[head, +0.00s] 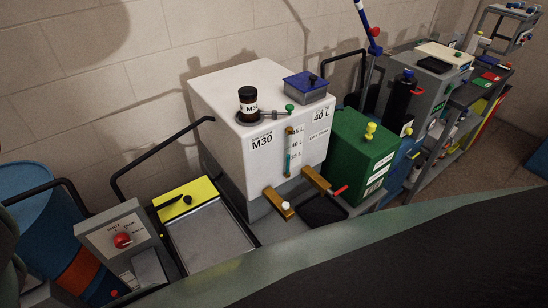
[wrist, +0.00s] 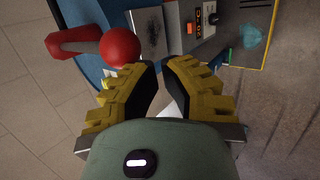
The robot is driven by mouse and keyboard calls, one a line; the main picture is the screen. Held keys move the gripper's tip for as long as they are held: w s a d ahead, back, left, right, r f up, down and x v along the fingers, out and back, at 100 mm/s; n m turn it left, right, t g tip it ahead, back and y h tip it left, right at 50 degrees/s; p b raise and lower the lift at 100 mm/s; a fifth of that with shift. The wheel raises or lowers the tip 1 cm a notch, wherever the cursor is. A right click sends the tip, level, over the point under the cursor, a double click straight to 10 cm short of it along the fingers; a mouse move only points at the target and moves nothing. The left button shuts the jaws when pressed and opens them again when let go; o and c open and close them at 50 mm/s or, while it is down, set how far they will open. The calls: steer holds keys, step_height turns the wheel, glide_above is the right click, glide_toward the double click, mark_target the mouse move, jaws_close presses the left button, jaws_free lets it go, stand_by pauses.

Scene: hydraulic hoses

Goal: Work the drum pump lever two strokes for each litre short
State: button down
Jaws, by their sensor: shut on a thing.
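The white tank (head: 228,100) marked M30 and 40 L stands against the wall in the head view. Its sight tube (head: 288,155) has a scale in litres; I cannot read the exact level. A blue drum (head: 38,190) with an orange band stands at far left; I see no lever on it. A blue bar with red and white parts (head: 364,18) rises behind the green box.
The grey control box (head: 122,240) with a red knob and a yellow-edged tray (head: 205,240) stand left of the tank. A green box (head: 358,155) and shelves (head: 445,145) stand to its right. My arm covers the head view's lower right.

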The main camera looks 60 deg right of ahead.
steer(key=b+v, duration=0.2)
steer(key=v, duration=0.5)
steer(key=shift+s+a+b, duration=0.25)
steer(key=shift+s+b, duration=0.05)
steer(key=shift+s, duration=0.15)
